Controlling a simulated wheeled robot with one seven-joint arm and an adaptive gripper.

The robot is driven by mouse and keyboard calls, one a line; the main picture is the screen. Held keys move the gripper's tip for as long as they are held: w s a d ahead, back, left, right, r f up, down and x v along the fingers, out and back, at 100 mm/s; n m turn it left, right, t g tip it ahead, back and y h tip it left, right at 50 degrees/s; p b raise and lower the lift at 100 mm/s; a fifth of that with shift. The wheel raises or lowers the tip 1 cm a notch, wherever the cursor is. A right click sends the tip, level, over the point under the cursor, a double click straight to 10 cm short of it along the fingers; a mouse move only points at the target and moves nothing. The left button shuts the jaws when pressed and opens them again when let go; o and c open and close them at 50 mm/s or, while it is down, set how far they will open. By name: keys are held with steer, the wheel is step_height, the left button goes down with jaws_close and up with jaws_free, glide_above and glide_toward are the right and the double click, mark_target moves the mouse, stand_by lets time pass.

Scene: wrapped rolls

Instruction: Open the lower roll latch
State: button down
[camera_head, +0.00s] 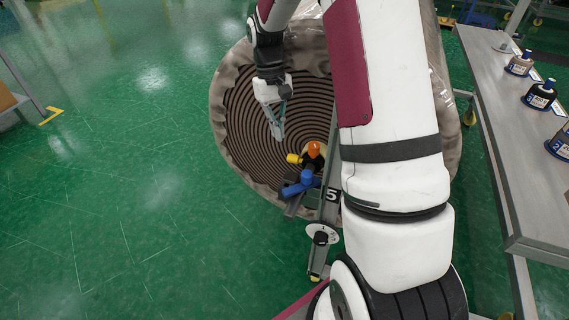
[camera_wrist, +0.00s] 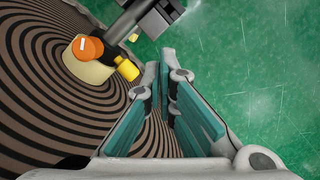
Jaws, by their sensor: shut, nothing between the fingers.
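The wrapped roll (camera_head: 262,105) shows its striped spiral end face, with a grey-brown wrapping around the rim. At its core sits a hub fitting with an orange knob (camera_head: 314,149), a yellow part (camera_head: 293,158) and a blue part (camera_head: 300,183). I cannot tell which of these is the lower latch. In the wrist view the orange knob (camera_wrist: 88,48) and yellow part (camera_wrist: 126,68) are at upper left. My gripper (camera_head: 277,133) is shut and empty, in front of the roll face, up and left of the hub. Its fingertips (camera_wrist: 165,72) appear apart from the yellow part.
A grey metal bench (camera_head: 500,130) with several bottles (camera_head: 540,95) stands at the right. A stand with a "5" label (camera_head: 332,194) and a white disc (camera_head: 322,234) is below the hub.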

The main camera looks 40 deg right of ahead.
mark_target(291, 188)
steer(key=x, duration=1)
steer(key=shift+s+f, duration=0.2)
steer(key=shift+s+a+r, duration=0.1)
steer(key=shift+s, duration=0.5)
steer(key=shift+s+a+r, duration=0.1)
steer(key=shift+s+a, duration=0.05)
steer(key=shift+s, duration=0.45)
steer(key=shift+s+a, duration=0.1)
steer(key=shift+s, duration=0.45)
steer(key=shift+s+a+n+p, duration=0.45)
steer(key=shift+n+p, duration=0.15)
steer(key=shift+n, duration=0.3)
steer(key=shift+s+a+n+h+p, duration=0.2)
steer(key=shift+s+n+h+p, duration=0.15)
steer(key=shift+n, duration=0.25)
steer(key=shift+s+a+n+h+p, duration=0.2)
steer(key=shift+s+n+p, duration=0.25)
steer(key=shift+n, duration=0.35)
steer(key=shift+s+a+n+h+p, duration=0.25)
steer(key=shift+s+n, duration=0.25)
steer(key=shift+n, duration=0.3)
steer(key=shift+d, duration=0.1)
